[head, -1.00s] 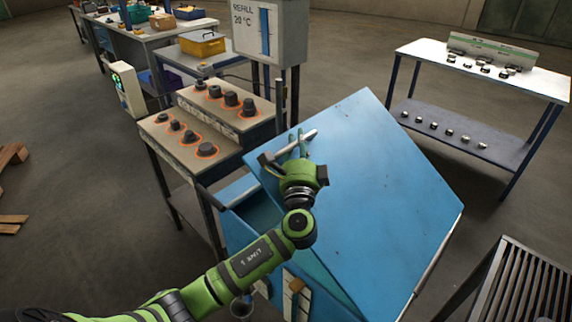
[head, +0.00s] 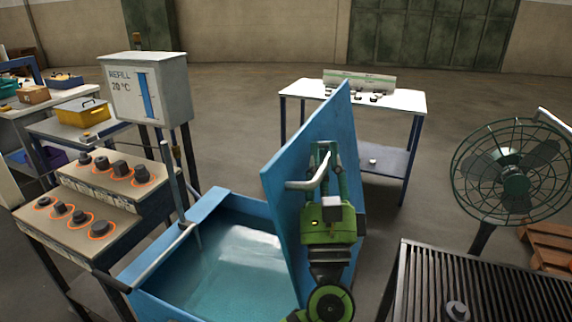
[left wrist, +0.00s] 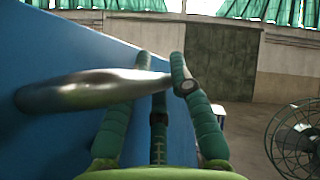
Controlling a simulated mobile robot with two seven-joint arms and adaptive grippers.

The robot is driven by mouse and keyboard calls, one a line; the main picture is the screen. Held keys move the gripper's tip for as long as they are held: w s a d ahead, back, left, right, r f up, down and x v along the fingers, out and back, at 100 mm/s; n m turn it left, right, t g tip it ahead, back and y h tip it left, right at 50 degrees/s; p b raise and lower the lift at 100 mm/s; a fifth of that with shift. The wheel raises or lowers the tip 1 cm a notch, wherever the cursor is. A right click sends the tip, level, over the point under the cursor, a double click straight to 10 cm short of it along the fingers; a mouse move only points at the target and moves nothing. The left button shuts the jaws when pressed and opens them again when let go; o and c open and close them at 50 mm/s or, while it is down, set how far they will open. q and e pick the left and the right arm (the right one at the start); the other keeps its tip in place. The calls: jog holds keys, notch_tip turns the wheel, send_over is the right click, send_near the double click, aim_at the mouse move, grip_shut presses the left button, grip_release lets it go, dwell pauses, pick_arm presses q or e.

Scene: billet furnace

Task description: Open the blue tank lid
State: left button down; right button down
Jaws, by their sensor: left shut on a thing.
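The blue tank lid (head: 288,170) stands steeply tilted up, close to upright, along the right side of the blue tank (head: 207,204). The tank is open and water (head: 235,262) shows inside. A silver bar handle (head: 314,178) sticks out from the lid. My left gripper (head: 323,152) is shut on this handle. In the left wrist view the handle (left wrist: 90,90) runs from the lid (left wrist: 60,55) between the green fingers (left wrist: 158,75). Part of the lid is hidden behind my gripper and arm. My right gripper is not in view.
A green fan (head: 512,172) and a slatted metal grate (head: 470,290) stand to the right. A stepped stand with dark parts (head: 105,195) and a refill box (head: 150,90) are at the left. A white table (head: 405,101) stands behind the lid.

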pick_arm(q)
jog(key=shift+s+d+r+m+h, duration=0.1)
jog(key=shift+s+d+m+h, duration=0.1)
jog(key=shift+d+m+h, duration=0.3)
jog(key=shift+s+d+r+m+h, duration=0.1)
jog(key=shift+s+d+h, duration=0.1)
jog(key=shift+d, duration=0.45)
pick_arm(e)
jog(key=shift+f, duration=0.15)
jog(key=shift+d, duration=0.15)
pick_arm(q)
jog(key=c, duration=1.1)
grip_release()
jog(key=shift+f, duration=0.1)
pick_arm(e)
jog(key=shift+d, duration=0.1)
pick_arm(q)
jog(key=shift+f, duration=0.1)
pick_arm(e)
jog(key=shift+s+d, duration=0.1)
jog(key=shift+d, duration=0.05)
pick_arm(q)
jog(key=v, duration=1.1)
jog(key=shift+s+f, duration=0.25)
jog(key=shift+s, duration=0.05)
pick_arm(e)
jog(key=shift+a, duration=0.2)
